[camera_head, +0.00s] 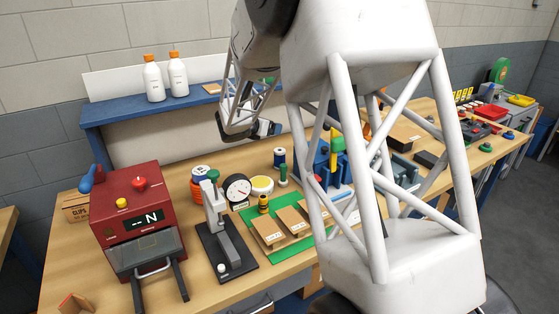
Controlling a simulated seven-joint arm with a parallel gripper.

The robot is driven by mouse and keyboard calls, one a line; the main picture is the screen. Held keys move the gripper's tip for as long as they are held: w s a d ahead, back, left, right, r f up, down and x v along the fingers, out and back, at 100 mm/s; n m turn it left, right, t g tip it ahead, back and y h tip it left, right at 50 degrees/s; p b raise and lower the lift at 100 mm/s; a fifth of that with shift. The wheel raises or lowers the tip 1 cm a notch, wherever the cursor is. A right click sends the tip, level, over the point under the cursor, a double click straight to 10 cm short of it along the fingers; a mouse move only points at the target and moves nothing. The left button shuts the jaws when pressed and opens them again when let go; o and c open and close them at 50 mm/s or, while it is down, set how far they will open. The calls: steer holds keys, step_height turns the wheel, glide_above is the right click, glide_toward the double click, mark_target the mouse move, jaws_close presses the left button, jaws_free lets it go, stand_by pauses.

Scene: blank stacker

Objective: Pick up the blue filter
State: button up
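I cannot tell for certain which thing is the blue filter. A small blue and white cylinder (279,157) stands near the middle of the bench, left of a blue stand (313,165). A blue, knob-like piece (87,181) also shows at the left edge of the red machine (137,215). My gripper (268,129) is above the back of the bench, above the small blue and white cylinder and apart from it. Its fingers are small and dark, so I cannot tell whether they are open. My arm hides part of the bench's middle and right.
A black press (224,250), a dial gauge (237,190) and a green mat (272,224) with tan blocks crowd the front middle. Two white bottles (154,80) stand on the blue shelf (113,107). Trays and coloured parts lie at right. Bare wood (75,262) shows at the front left.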

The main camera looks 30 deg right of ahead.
glide_toward(276, 156)
steer(key=x, duration=0.4)
steer(key=shift+w+d+f, duration=0.1)
steer(key=shift+w+d, duration=0.1)
steer(key=shift+d, duration=0.15)
steer(key=shift+x, duration=1.3)
steer(key=shift+d, duration=0.1)
steer(key=shift+x, duration=2.45)
steer(key=shift+f, duration=0.1)
steer(key=c, duration=1)
